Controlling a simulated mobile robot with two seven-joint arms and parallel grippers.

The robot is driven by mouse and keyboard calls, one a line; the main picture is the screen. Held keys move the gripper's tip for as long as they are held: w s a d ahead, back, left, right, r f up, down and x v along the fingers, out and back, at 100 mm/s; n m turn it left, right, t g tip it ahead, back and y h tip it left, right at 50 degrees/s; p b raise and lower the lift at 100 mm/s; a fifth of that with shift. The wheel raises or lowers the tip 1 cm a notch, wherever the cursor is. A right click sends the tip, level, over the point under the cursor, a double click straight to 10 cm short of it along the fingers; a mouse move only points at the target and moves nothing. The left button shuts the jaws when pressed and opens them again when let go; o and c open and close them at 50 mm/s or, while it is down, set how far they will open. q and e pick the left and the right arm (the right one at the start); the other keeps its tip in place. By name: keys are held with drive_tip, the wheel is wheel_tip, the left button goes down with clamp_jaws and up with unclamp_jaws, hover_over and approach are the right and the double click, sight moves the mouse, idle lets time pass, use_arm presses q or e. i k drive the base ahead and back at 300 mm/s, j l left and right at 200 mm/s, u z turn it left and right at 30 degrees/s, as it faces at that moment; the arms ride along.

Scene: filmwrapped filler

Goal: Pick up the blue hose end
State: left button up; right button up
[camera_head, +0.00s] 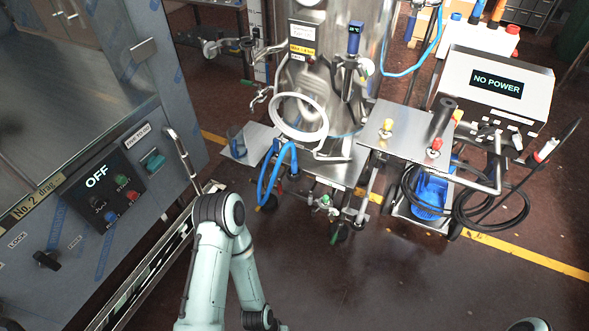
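A blue hose (265,180) hangs in a loop at the front left of the steel tank's cart. Which part of it is its free end I cannot tell for sure. Another blue hose (433,38) runs down at the upper right, beside the tank. My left arm rises from the bottom of the view, bends at a dark elbow below the blue loop and goes back down. It is apart from the loop in the picture. Its gripper is out of the frame. Only a small piece of my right arm shows at the bottom right edge; its gripper is not seen.
The steel tank (338,60) stands on a wheeled cart. A control cabinet (100,185) reading OFF fills the left. A cart at right holds a NO POWER console (496,82) and coiled black cable (480,212). The dark floor (400,280) in front is clear.

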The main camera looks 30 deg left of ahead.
sight(293, 172)
drive_tip(key=i+j+u, duration=0.35)
drive_tip(key=j, duration=0.25)
drive_tip(key=i+j+u, duration=0.35)
drive_tip(key=i, duration=0.3)
drive_tip(key=i+j+u, duration=0.35)
drive_tip(key=i, duration=0.25)
drive_tip(key=j, duration=0.1)
